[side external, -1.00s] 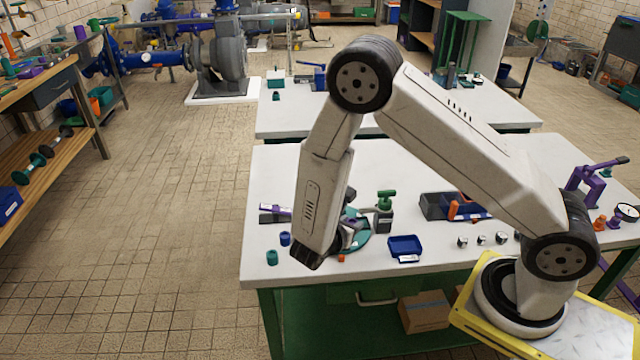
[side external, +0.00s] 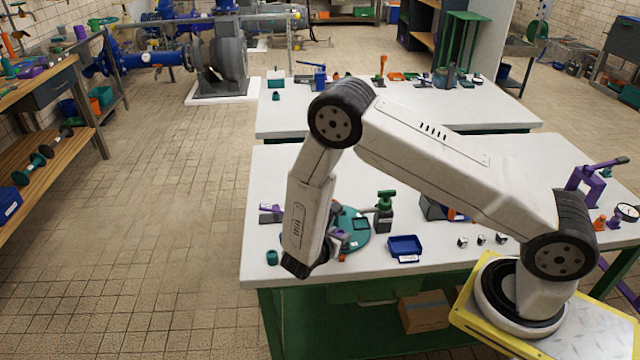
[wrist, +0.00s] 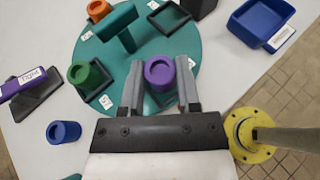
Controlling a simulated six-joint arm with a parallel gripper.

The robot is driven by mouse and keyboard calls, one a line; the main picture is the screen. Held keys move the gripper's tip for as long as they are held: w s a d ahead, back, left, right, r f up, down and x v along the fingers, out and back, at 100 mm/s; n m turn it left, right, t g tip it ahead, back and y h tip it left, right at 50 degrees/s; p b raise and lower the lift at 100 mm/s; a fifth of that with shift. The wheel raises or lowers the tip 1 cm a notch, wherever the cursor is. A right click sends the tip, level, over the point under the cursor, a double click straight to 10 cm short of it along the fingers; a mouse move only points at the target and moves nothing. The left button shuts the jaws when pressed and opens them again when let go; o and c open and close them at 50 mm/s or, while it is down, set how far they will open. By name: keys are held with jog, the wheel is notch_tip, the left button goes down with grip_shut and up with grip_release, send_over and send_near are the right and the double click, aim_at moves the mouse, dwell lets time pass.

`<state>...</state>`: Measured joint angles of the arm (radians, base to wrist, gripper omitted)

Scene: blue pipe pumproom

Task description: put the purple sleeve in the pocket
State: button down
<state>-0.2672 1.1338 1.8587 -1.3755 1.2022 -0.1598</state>
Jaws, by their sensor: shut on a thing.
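The purple sleeve (wrist: 160,72) is upright between the two fingers of my gripper (wrist: 160,84) in the wrist view, and the fingers are shut on it. It is over the near edge of the round teal turntable (wrist: 190,50). Whether its base touches anything is hidden. The turntable carries dark square pockets: one at the top (wrist: 168,17) looks empty, and one at the left (wrist: 95,96) has a green sleeve (wrist: 86,75) in it. In the side view my wrist hides most of the gripper beside the turntable (side external: 358,240).
An orange sleeve (wrist: 99,10) and a teal T-handle (wrist: 122,28) are on the turntable. A blue sleeve (wrist: 63,131) and a purple-handled tool (wrist: 24,85) lie to its left. A blue tray (side external: 404,247) stands right, and a green-topped device (side external: 385,212) behind.

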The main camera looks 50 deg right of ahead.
jog(key=shift+f, duration=0.5)
jog(key=shift+f, duration=0.1)
jog(key=shift+c, duration=1.6)
grip_release()
jog(key=shift+a+r, duration=0.1)
jog(key=shift+r, duration=0.1)
jog(key=v, duration=1.1)
jog(key=shift+a, duration=0.35)
jog(key=shift+s+d+r, duration=0.1)
jog(key=shift+s+r, duration=0.05)
jog(key=shift+r, duration=0.05)
